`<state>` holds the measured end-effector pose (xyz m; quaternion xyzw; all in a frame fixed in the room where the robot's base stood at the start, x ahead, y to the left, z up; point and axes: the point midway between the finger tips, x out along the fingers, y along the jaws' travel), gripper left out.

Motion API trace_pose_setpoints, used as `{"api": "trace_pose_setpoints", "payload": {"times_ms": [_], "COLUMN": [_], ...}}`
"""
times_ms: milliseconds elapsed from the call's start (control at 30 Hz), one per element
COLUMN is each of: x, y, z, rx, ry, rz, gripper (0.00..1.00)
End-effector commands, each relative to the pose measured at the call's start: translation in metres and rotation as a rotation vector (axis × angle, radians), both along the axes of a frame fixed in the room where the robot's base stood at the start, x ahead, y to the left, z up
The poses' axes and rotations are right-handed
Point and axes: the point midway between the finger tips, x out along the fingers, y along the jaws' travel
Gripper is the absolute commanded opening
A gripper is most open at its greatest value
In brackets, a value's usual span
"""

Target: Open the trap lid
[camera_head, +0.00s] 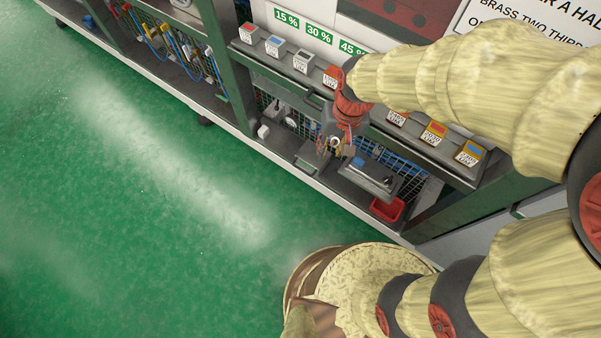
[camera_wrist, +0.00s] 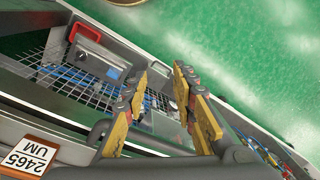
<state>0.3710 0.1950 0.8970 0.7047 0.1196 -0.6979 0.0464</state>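My gripper (camera_head: 329,149) is low over the lower shelf in the head view. In the wrist view, my gripper (camera_wrist: 168,70) has its two yellow-padded fingers apart, with nothing held between them. A grey box with a flat top (camera_head: 369,181) stands just right of my gripper and has a blue piece on it; it also shows in the wrist view (camera_wrist: 92,57). A smaller grey box (camera_head: 311,154) is close to the left of my gripper, partly hidden by it. I cannot tell which box carries the trap lid, or any lid's angle.
A red tray (camera_head: 387,209) sits at the shelf's right end. A wire mesh (camera_wrist: 50,66) lines the shelf's back. Labelled button boxes (camera_head: 434,132) stand on the ledge above. The green floor (camera_head: 150,200) in front is clear.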

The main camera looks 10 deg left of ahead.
Motion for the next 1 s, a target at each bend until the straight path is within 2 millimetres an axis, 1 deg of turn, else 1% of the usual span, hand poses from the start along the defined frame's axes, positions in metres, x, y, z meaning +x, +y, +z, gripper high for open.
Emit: {"api": "trace_pose_setpoints", "payload": {"times_ms": [33,167,200,267,300,367,400,467,500,567,600,667,700,767,800,867,900,967,1000], "x": [0.003,0.025,0.034,0.048,0.056,0.068,0.075,0.086,0.093,0.102,0.108,0.116,0.121,0.126,0.128,0.131,0.133,0.133,0.132], "y": [0.018,0.066,0.080,0.101,0.114,0.131,0.142,0.157,0.168,0.183,0.192,0.203,0.210,0.217,0.220,0.224,0.224,0.223,0.221], "z": [-0.023,-0.071,-0.086,-0.107,-0.120,-0.139,-0.153,-0.174,-0.190,-0.215,-0.232,-0.258,-0.275,-0.301,-0.318,-0.343,-0.359,-0.383,-0.399], "rx": [0.000,0.034,0.050,0.075,0.092,0.117,0.133,0.157,0.175,0.203,0.224,0.255,0.278,0.312,0.335,0.375,0.403,0.447,0.479], "ry": [0.017,0.002,-0.010,-0.033,-0.046,-0.069,-0.084,-0.107,-0.124,-0.151,-0.172,-0.205,-0.228,-0.264,-0.289,-0.329,-0.356,-0.400,-0.429], "rz": [-0.010,-0.125,-0.174,-0.253,-0.307,-0.385,-0.435,-0.516,-0.571,-0.662,-0.723,-0.814,-0.873,-0.961,-1.017,-1.099,-1.151,-1.225,-1.271], "gripper": [0.27,0.27,0.27,0.27,0.27,0.27,0.27,0.27,0.27,0.27,0.27,0.27,0.27,0.27,0.27,0.27,0.27,0.27,0.27]}}
